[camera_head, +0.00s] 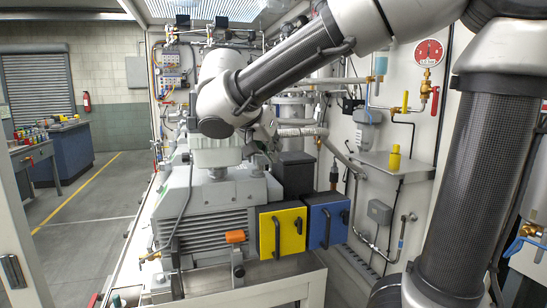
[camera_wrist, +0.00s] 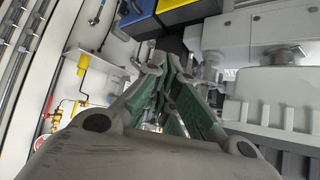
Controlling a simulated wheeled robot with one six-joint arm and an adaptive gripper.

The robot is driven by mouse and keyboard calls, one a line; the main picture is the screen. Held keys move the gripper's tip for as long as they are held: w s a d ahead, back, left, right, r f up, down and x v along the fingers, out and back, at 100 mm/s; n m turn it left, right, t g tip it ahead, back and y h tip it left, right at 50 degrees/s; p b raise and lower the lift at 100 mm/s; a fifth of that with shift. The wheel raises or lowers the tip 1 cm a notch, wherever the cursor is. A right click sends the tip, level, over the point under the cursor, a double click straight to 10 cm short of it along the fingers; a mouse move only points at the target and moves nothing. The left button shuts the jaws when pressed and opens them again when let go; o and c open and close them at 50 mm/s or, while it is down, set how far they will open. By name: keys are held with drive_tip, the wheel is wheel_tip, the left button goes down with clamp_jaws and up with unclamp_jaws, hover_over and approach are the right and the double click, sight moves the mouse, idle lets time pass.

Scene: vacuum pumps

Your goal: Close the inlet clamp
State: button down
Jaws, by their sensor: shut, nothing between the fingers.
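My gripper (camera_wrist: 168,80) shows in the wrist view with its green-padded fingers drawn together and nothing held between them. The grey vacuum pump (camera_head: 215,210) stands on a bench in the head view, with my arm reaching over it. Its pale grey housing (camera_wrist: 285,105) fills the right side of the wrist view. A metal fitting (camera_wrist: 210,68) lies just right of my fingers in the wrist view; I cannot tell whether it is the inlet clamp or whether it touches them. In the head view, my forearm and wrist cover part of the area above the pump, and my fingers are hard to make out.
A yellow box (camera_head: 283,232) and a blue box (camera_head: 328,222) stand at the pump's front right. A metal shelf (camera_head: 395,163) carries a yellow fitting (camera_head: 394,158). Pipes (camera_head: 300,130) run behind the pump. Open floor (camera_head: 85,215) lies to the left.

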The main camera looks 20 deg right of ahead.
wheel_tip(320, 180, up, 4)
drive_tip(key=w+a+n+g+y, duration=0.2)
drive_tip(key=n+y, duration=0.1)
drive_tip(key=y, duration=0.2)
drive_tip(key=w+d+f, duration=0.4)
drive_tip(key=w+f, duration=0.2)
drive_tip(key=f, duration=0.3)
drive_tip(key=shift+n, duration=0.3)
drive_tip(key=shift+w+d, duration=0.1)
drive_tip(key=shift+d, duration=0.15)
drive_tip(key=shift+d+f+n, duration=0.1)
drive_tip(key=shift+d+n, duration=0.15)
drive_tip(key=shift+n, duration=0.15)
